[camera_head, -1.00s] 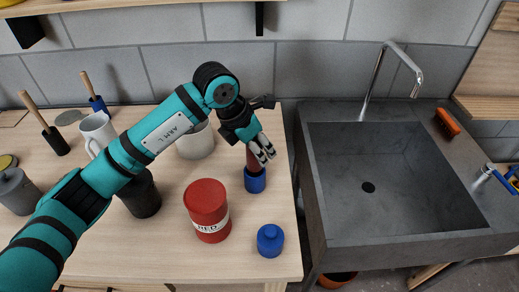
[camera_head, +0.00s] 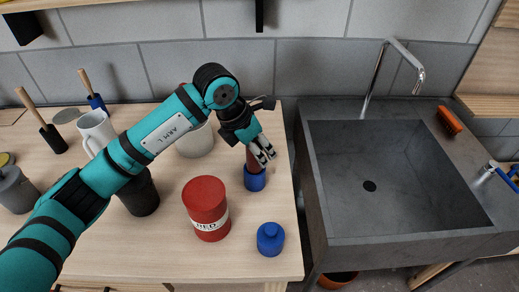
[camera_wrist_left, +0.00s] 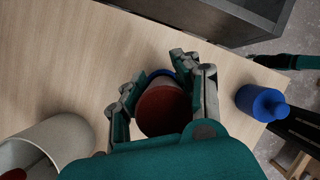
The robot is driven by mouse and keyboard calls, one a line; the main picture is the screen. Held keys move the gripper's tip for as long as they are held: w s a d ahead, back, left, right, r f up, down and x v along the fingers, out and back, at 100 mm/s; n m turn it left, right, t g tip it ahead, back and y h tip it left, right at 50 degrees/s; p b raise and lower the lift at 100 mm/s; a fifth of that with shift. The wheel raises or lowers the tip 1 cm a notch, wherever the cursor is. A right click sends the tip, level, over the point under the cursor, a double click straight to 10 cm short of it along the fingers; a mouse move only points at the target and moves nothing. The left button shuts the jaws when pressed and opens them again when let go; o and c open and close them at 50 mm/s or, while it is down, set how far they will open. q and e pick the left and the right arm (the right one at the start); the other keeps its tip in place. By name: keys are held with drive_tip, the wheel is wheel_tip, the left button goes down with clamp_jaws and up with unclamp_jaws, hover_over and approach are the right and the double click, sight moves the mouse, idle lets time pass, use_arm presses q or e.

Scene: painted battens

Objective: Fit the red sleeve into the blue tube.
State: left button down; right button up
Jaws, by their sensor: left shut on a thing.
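My left gripper (camera_head: 262,155) is shut on the red sleeve (camera_head: 253,162), near the right edge of the wooden worktop. The blue tube (camera_head: 255,181) stands upright on the worktop directly under the sleeve. The sleeve's lower end meets the tube's mouth; how deep it sits inside I cannot tell. In the left wrist view the sleeve (camera_wrist_left: 163,112) shows as a dark red round end between the fingers of my left gripper (camera_wrist_left: 165,88). A strip of the blue tube (camera_wrist_left: 160,73) shows behind it; the rest is hidden.
A red tin (camera_head: 206,208) labelled RED and a blue bottle (camera_head: 270,240) stand in front of the tube. A pale pot (camera_head: 194,140), a dark cup (camera_head: 140,195) and a white mug (camera_head: 97,130) are to the left. A grey sink (camera_head: 395,185) is on the right.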

use_arm(q)
drive_tip(key=shift+f+b, duration=0.95)
drive_tip(key=shift+f, duration=0.2)
drive_tip(key=c, duration=0.9)
unclamp_jaws()
drive_tip(key=shift+r, duration=0.1)
drive_tip(key=v, duration=1.1)
drive_tip(key=shift+a+r, duration=0.2)
drive_tip(key=shift+r, duration=0.15)
